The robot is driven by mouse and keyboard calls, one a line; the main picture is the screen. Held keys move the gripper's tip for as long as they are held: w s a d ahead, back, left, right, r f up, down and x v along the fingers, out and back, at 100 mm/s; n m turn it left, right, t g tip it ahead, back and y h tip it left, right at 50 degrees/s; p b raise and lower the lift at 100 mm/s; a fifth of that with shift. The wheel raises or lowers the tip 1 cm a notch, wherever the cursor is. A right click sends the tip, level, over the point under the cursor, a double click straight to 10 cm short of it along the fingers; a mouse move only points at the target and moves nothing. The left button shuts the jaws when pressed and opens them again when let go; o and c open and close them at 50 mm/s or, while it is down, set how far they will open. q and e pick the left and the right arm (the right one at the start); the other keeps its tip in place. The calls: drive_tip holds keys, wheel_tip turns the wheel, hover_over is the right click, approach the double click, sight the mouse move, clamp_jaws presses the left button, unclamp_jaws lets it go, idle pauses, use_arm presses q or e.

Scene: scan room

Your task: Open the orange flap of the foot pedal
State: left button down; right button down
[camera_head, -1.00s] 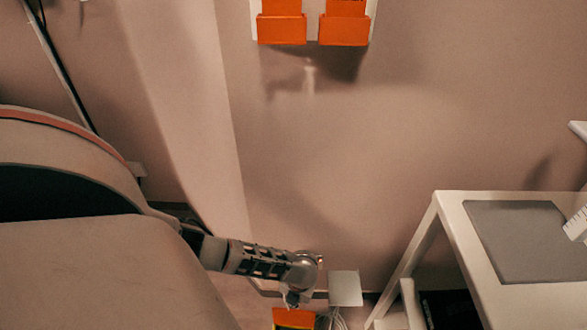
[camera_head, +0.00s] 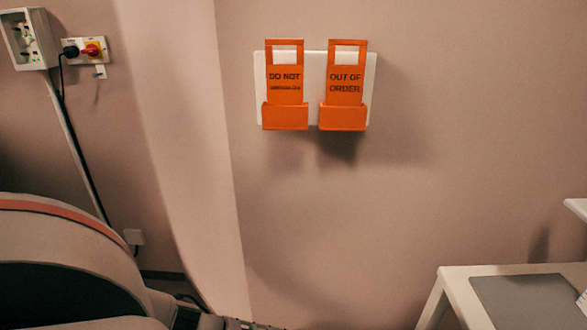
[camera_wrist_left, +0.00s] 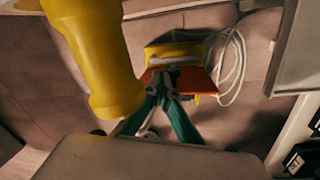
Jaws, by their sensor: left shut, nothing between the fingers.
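The foot pedal shows in the left wrist view, with a yellow housing (camera_wrist_left: 168,53) and an orange flap (camera_wrist_left: 193,80) on its near side. It sits on the floor close to the wall. My left gripper (camera_wrist_left: 162,80), with green and grey fingers, is shut and empty. Its fingertips overlap the middle of the orange flap in that view and hide part of it. I cannot tell whether they touch it or how far the flap is raised.
A yellow cylindrical object (camera_wrist_left: 95,50) stands close at the left. A pale cable (camera_wrist_left: 232,65) loops right of the pedal. Orange tag holders (camera_head: 285,116) hang on the wall.

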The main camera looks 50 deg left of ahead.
use_arm(q)
drive_tip(key=shift+w+d+r, duration=0.15)
drive_tip(key=shift+w+r, duration=0.1)
drive_tip(key=shift+r, duration=0.15)
drive_tip(key=shift+d+r, duration=0.1)
drive_tip(key=shift+r, duration=0.1)
wheel_tip(320, 180, up, 11)
drive_tip(key=shift+w+d+r, duration=0.2)
drive_tip(key=shift+w+d, duration=0.1)
drive_tip(key=shift+d, duration=0.1)
use_arm(e)
drive_tip(key=shift+w+r, duration=0.25)
drive_tip(key=shift+r, duration=0.3)
